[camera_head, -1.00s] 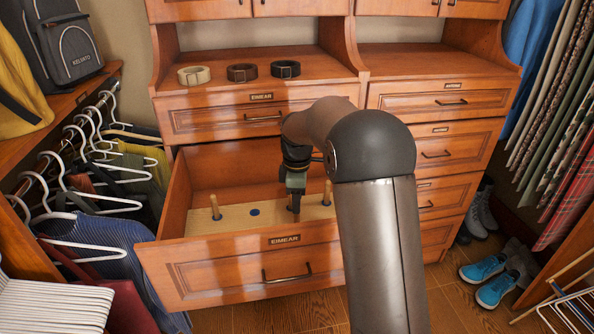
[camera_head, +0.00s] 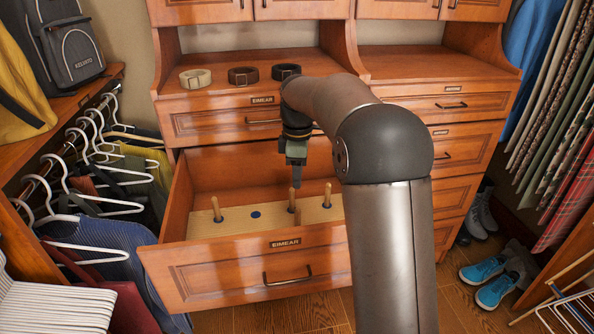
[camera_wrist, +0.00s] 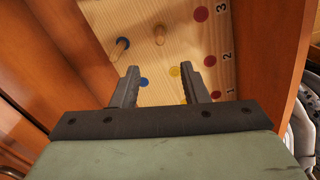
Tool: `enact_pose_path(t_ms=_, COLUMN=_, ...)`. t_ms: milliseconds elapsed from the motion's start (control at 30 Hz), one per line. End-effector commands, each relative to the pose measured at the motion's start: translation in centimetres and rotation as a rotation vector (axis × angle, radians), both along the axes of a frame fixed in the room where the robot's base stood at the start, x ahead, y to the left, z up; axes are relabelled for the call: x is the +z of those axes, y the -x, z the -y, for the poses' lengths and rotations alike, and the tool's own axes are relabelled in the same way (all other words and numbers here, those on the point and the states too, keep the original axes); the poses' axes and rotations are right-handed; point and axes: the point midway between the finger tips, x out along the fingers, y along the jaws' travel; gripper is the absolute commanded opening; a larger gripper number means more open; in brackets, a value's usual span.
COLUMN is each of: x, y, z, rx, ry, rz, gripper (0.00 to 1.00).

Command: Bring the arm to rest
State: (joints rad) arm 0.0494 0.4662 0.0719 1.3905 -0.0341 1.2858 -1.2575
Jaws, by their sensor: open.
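My gripper (camera_head: 297,178) points down over the open drawer (camera_head: 235,263) in the head view. Its fingertips are above the wooden peg board (camera_head: 235,219) that lies in the drawer. In the wrist view my gripper (camera_wrist: 168,82) is open, with two dark fingers spread apart and nothing between them. The board (camera_wrist: 185,45) shows there with upright pegs (camera_wrist: 159,34), coloured dots and the printed numbers 2 and 3. My arm's elbow and forearm hide part of the drawer's right side.
Three rolled belts, cream (camera_head: 195,78), brown (camera_head: 242,76) and black (camera_head: 286,71), lie on the dresser top (camera_head: 215,96) behind the drawer. Hanging clothes (camera_head: 100,250) and white hangers (camera_head: 50,305) crowd the left. Blue shoes (camera_head: 497,290) stand on the floor at the right.

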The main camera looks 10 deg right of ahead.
Motion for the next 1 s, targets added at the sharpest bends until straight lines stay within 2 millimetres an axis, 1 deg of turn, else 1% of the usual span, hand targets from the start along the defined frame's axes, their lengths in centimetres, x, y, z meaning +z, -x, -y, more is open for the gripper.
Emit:
enact_pose_path(t_ms=67, x=0.3, y=0.3, z=-0.1, rx=-0.011, ry=0.000, rz=0.001, gripper=0.41)
enact_pose_path(t_ms=133, x=1.3, y=1.5, z=-0.2, rx=-0.054, ry=0.002, rz=0.002, gripper=0.41)
enact_pose_path(t_ms=167, x=1.9, y=2.4, z=-0.3, rx=-0.086, ry=0.003, rz=0.003, gripper=0.41)
enact_pose_path(t_ms=233, x=3.5, y=5.2, z=-0.6, rx=-0.191, ry=0.005, rz=0.007, gripper=0.41)
enact_pose_path(t_ms=267, x=4.1, y=6.8, z=-0.7, rx=-0.249, ry=0.006, rz=0.009, gripper=0.41)
enact_pose_path(t_ms=300, x=5.0, y=9.2, z=-0.9, rx=-0.333, ry=0.005, rz=0.011, gripper=0.41)
enact_pose_path(t_ms=333, x=5.6, y=11.0, z=-1.0, rx=-0.402, ry=0.005, rz=0.013, gripper=0.41)
enact_pose_path(t_ms=367, x=6.1, y=13.0, z=-1.0, rx=-0.474, ry=0.004, rz=0.017, gripper=0.41)
enact_pose_path(t_ms=400, x=6.5, y=15.6, z=-1.1, rx=-0.569, ry=0.002, rz=0.018, gripper=0.41)
enact_pose_path(t_ms=433, x=6.7, y=17.6, z=-1.1, rx=-0.639, ry=0.000, rz=0.020, gripper=0.41)
enact_pose_path(t_ms=467, x=6.7, y=19.5, z=-1.1, rx=-0.707, ry=-0.002, rz=0.022, gripper=0.41)
enact_pose_path(t_ms=500, x=6.8, y=22.0, z=-1.2, rx=-0.795, ry=-0.006, rz=0.023, gripper=0.41)
enact_pose_path(t_ms=600, x=6.2, y=27.4, z=-1.2, rx=-0.990, ry=-0.015, rz=0.022, gripper=0.41)
enact_pose_path(t_ms=700, x=5.3, y=31.2, z=-1.2, rx=-1.131, ry=-0.024, rz=0.021, gripper=0.41)
enact_pose_path(t_ms=800, x=4.5, y=33.4, z=-1.2, rx=-1.215, ry=-0.029, rz=0.018, gripper=0.41)
enact_pose_path(t_ms=833, x=4.4, y=33.8, z=-1.2, rx=-1.230, ry=-0.029, rz=0.017, gripper=0.41)
enact_pose_path(t_ms=900, x=4.1, y=34.2, z=-1.1, rx=-1.249, ry=-0.030, rz=0.017, gripper=0.41)
enact_pose_path(t_ms=1000, x=3.9, y=34.3, z=-1.1, rx=-1.254, ry=-0.029, rz=0.015, gripper=0.41)
